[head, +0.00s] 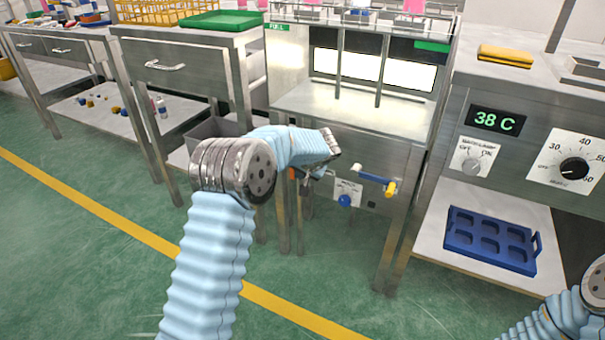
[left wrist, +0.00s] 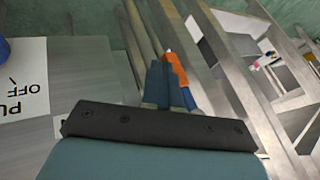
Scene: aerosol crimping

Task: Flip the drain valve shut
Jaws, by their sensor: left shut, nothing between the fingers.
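My left gripper (head: 318,173) is in front of the tank bench, low beside its left front leg. In the left wrist view its fingers (left wrist: 163,88) are together with nothing held. An orange lever-like piece (head: 292,174) shows just left of the gripper; in the left wrist view the orange piece (left wrist: 177,70) lies close beside the fingertips. I cannot tell whether they touch. It may be the drain valve's handle, and its pivot is hidden. A second lever, blue and white with a yellow end (head: 391,188), sticks out of the bench front to the right. My right gripper is out of view.
A pump panel (head: 347,188) with a blue knob (head: 345,201) sits between the levers; the panel (left wrist: 26,85) also shows in the left wrist view. Bench legs and a grey bin (head: 212,133) crowd the left side. A blue tray (head: 490,240) lies on the right shelf.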

